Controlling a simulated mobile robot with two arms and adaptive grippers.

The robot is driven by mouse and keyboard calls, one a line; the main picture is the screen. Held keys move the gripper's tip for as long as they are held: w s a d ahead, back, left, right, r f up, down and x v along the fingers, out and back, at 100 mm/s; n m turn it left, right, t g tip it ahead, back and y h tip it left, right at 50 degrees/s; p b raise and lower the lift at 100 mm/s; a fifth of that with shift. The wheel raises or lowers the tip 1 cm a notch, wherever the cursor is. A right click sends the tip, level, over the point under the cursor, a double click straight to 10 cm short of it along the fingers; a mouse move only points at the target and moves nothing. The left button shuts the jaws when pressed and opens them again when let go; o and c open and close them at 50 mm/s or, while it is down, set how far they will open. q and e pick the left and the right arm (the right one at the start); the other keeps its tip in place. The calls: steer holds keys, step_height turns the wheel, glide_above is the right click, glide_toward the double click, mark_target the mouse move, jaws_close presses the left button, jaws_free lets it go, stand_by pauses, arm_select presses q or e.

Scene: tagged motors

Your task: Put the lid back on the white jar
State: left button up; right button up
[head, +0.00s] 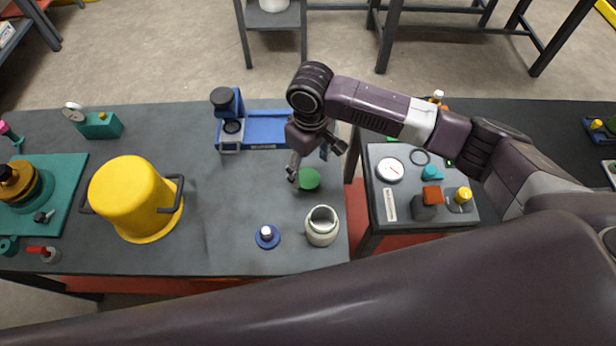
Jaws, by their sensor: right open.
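The white jar (321,227) stands upright and open near the front right of the dark table; its mouth is uncovered. A flat green disc (309,180), which looks like a lid, lies just behind it on the table. My left gripper is out of view.
A yellow pot (136,198) with dark handles stands at the left. A blue fixture (260,129) is behind the gripper. A side table (418,219) at the right holds a gauge (390,170) and small parts. The table between pot and jar is mostly clear.

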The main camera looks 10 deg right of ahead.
mark_target(308, 178)
steer(key=shift+w+a+f+p, duration=0.15)
steer(key=shift+f+p, duration=0.2)
steer(key=shift+f, duration=0.95)
steer(key=shift+w+f+p, duration=0.15)
steer(key=shift+f+p, duration=0.2)
steer(key=shift+f, duration=0.95)
steer(key=c, duration=0.8)
